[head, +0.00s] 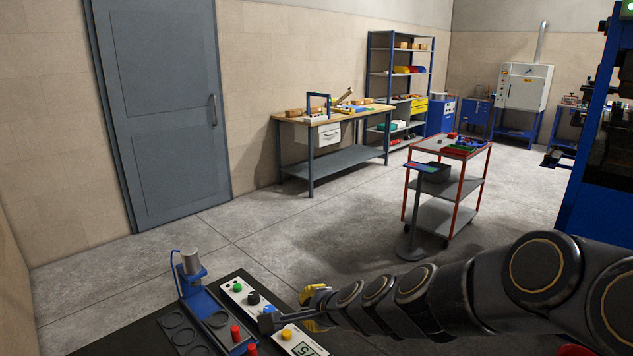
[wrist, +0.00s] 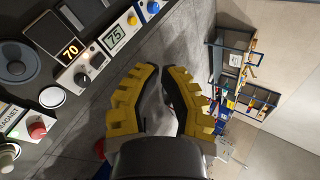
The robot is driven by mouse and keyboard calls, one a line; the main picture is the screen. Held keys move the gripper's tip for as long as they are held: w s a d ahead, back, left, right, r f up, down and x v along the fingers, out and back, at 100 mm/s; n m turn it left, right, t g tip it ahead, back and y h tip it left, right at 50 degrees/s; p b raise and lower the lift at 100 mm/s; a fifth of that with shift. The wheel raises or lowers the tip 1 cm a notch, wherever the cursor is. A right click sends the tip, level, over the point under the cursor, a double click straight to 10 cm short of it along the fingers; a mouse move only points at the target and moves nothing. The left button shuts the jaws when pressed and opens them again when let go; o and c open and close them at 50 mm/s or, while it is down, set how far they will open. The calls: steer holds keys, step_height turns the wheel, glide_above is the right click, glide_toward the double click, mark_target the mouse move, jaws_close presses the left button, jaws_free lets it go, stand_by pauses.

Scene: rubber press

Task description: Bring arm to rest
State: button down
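My arm reaches in from the lower right of the head view, over the dark bench at the bottom. My gripper (head: 312,304) is beside the white control panel (head: 236,290), partly hidden by the arm. In the wrist view its yellow fingers (wrist: 160,70) have their tips close together, with nothing seen held between them.
A blue fixture (head: 212,312) with a metal cylinder and red knobs stands left of the panel. A blue machine frame (head: 600,185) rises at right. A red cart (head: 452,150) and a workbench (head: 335,120) stand behind. Open floor lies between.

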steer(key=s+r+n+g, duration=0.2)
steer(key=s+n+g, duration=0.3)
steer(key=s+n, duration=0.75)
steer(key=s+d+n+g+h, duration=0.1)
steer(key=s+d, duration=0.4)
steer(key=s, duration=0.5)
steer(key=s+d+n+g+h, duration=0.1)
steer(key=s+d+g+h, duration=0.3)
steer(key=s, duration=0.6)
steer(key=shift+d+f+n, duration=0.35)
steer(key=shift+d, duration=0.7)
steer(key=shift+w, duration=0.1)
